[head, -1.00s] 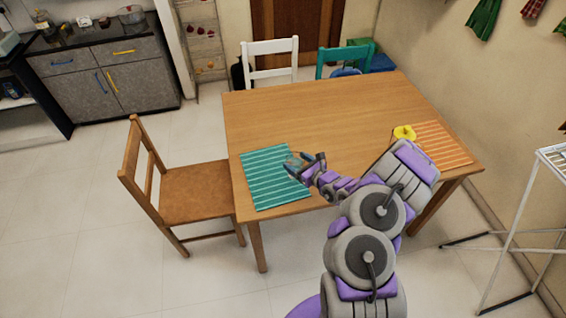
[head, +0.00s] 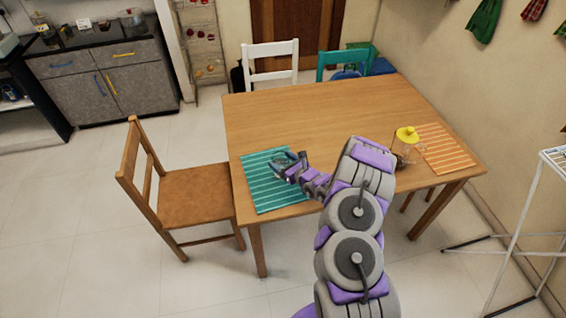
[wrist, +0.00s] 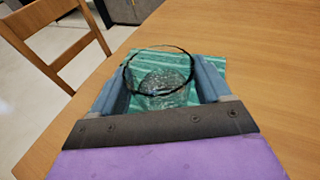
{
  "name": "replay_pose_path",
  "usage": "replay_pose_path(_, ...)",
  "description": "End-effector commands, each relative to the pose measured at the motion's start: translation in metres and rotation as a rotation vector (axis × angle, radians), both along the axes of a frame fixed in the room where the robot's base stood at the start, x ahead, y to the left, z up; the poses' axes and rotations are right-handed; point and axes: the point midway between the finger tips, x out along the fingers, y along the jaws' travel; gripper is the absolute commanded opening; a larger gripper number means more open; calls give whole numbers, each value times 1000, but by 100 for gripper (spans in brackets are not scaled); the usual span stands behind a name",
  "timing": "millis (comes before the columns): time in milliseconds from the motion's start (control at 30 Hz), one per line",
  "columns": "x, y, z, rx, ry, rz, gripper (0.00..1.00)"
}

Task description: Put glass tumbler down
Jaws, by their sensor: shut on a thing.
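The clear glass tumbler (wrist: 160,88) is between the two fingers of my gripper (wrist: 160,92) in the wrist view, its dark rim facing up. My gripper is shut on it. In the head view my gripper (head: 284,163) is over the upper right part of the teal striped placemat (head: 268,194), and the tumbler is too small there to make out clearly. The teal placemat (wrist: 212,70) shows behind and through the glass in the wrist view. I cannot tell whether the tumbler's base touches the mat.
The wooden table (head: 300,110) is largely bare in the middle. A clear jug with a yellow lid (head: 407,135) stands near an orange striped placemat (head: 446,150) at the right. A brown chair (head: 195,190) stands at the left; white (head: 270,60) and teal (head: 345,62) chairs stand behind.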

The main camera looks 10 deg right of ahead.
Motion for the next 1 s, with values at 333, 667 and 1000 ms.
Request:
replay_pose_path(333,0,-2,-1,2,-1,0,88)
replay_pose_path(667,0,-2,-1,1,0,0,100)
replay_pose_path(1000,-31,-21,12,4,-1,-8,100)
